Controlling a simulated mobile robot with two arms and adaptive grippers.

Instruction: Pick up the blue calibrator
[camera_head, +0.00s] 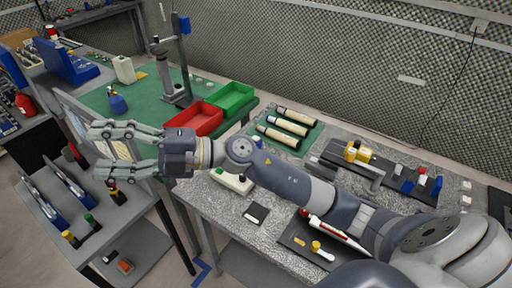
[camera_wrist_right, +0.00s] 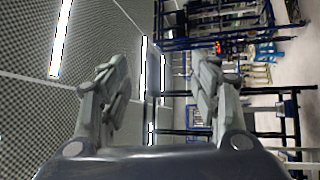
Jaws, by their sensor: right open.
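I cannot tell for certain which thing is the blue calibrator. A small dark blue object with a narrow top (camera_head: 118,103) stands on the green mat at the back left. A larger blue open-fronted unit (camera_head: 70,64) is on the bench at the far left. My right gripper (camera_head: 108,150) reaches across to the left, above the gap between benches, open and empty. In the right wrist view the gripper (camera_wrist_right: 160,88) shows both fingers spread with nothing between them. My left gripper is not in view.
Red (camera_head: 194,120) and green (camera_head: 233,97) trays sit at the green mat's right edge. A grey stand (camera_head: 176,88) with a blue-topped post rises behind them. Cylinders (camera_head: 286,126) lie on a green board. A lower grey bench (camera_head: 88,215) holds dark blue tools.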

